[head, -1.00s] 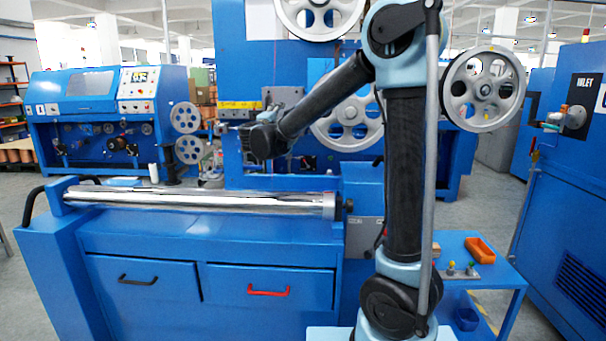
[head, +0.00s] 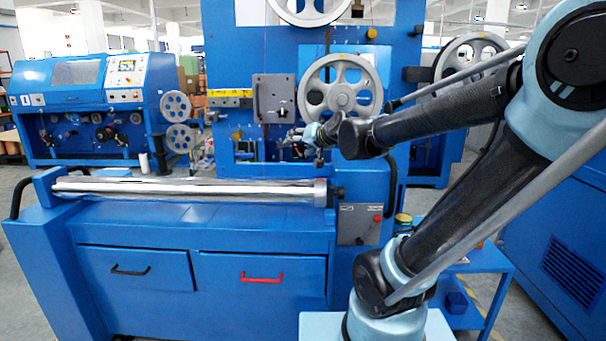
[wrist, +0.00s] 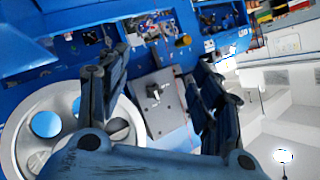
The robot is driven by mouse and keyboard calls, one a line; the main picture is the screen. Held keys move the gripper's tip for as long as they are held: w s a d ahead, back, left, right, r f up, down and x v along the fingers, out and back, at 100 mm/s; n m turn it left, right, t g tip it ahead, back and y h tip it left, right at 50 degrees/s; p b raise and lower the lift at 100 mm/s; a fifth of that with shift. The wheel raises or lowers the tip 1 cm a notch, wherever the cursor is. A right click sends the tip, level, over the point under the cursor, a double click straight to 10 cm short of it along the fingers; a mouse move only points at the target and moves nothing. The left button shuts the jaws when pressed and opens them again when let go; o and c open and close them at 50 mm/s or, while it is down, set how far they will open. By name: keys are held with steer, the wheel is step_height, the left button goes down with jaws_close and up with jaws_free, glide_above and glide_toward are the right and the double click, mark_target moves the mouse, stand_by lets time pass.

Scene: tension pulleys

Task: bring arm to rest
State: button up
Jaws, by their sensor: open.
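My gripper (head: 298,140) is at the left end of my dark forearm in the head view, small and partly hidden by my own wrist. In the wrist view my gripper (wrist: 152,68) shows two dark fingers spread apart with nothing between them. Beyond the fingers are a grey plate with a knob (wrist: 160,102) and a large grey pulley wheel (wrist: 45,125). In the head view the pulley wheel (head: 342,96) and the grey plate (head: 272,98) are on the blue machine, above and behind my gripper.
A shiny horizontal roller (head: 190,190) lies on the blue bench (head: 140,228), below and left of my gripper. A control box (head: 360,224) is at the bench's right end. A blue side table (head: 480,262) and a blue cabinet (head: 560,240) stand to the right.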

steer(key=s+d+f+g+h, duration=0.3)
steer(key=s+d+f+g, duration=0.1)
steer(key=s+d+f, duration=0.6)
steer(key=s+d+f+g+h, duration=0.4)
steer(key=s+d+f, duration=0.5)
steer(key=s+f, duration=0.4)
steer(key=s+g, duration=0.1)
steer(key=s, duration=0.2)
steer(key=shift+s+d+n+g, duration=0.3)
steer(key=shift+s+d+n, duration=0.1)
steer(key=shift+w+f, duration=0.15)
steer(key=shift+w, duration=0.35)
